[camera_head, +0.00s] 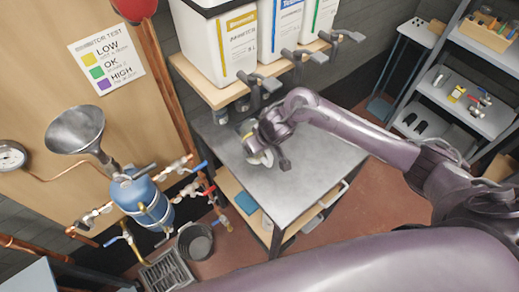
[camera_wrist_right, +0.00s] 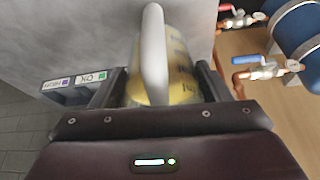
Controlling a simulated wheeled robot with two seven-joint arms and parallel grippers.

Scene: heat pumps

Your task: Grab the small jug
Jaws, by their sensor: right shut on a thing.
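The small jug is a clear vessel with yellow in it, dark markings and a white handle; it fills the middle of the right wrist view (camera_wrist_right: 180,75). In the head view its pale part (camera_head: 266,158) shows over the grey worktable (camera_head: 310,185), mostly hidden by my gripper. My right gripper (camera_head: 258,143) is shut on the jug, with one dark finger on each side of it in the right wrist view (camera_wrist_right: 160,85). I cannot tell whether the jug touches the tabletop. My left gripper is not in view.
White canisters (camera_head: 225,45) with dark taps (camera_head: 262,88) stand on a wooden shelf behind the jug. A blue tank (camera_head: 142,200) with valves and a funnel (camera_head: 76,130) are at left. A bucket (camera_head: 195,242) stands on the floor. The table's front right is clear.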

